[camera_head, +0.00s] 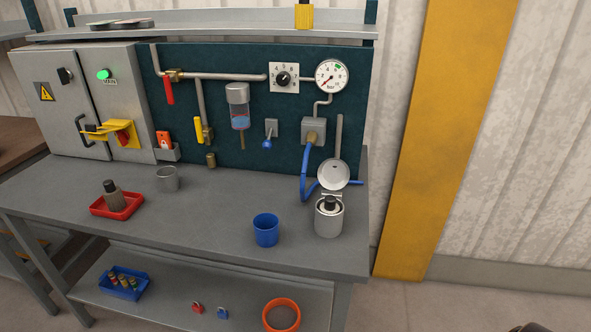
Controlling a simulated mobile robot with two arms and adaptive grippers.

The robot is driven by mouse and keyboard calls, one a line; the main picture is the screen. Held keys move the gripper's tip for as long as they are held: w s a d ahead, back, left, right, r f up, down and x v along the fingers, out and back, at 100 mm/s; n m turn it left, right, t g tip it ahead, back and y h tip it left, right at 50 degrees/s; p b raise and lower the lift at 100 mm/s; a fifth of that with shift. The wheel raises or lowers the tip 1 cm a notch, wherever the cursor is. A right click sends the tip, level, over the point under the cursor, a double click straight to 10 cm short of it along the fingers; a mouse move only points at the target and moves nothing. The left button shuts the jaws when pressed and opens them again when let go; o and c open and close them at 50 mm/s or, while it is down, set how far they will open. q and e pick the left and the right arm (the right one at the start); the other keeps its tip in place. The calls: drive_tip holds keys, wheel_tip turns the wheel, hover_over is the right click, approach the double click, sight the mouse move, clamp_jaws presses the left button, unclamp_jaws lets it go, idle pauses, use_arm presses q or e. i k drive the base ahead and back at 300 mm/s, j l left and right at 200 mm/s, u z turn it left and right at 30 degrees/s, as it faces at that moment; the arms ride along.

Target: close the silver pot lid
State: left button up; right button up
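The silver pot (329,219) stands upright near the right end of the grey workbench. Its round silver lid (334,175) stands raised and open at the pot's back edge, tilted up with its face toward me. A dark-topped object (329,203) sits in the pot's mouth. My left gripper is not in view. A small dark shape (527,327) at the bottom right edge may be part of my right gripper. It is cut off, far from the pot, and its fingers cannot be made out.
A blue cup (266,230) stands left of the pot. A blue hose (304,176) hangs behind the pot, close to the lid. A red tray (117,205) and a grey cup (167,179) are farther left. The bench (215,222) is clear between tray and blue cup.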

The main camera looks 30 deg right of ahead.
sight(334, 174)
drive_tip(key=l+u, duration=1.2)
drive_tip(key=k+l+u, duration=0.1)
drive_tip(key=l+u, duration=0.3)
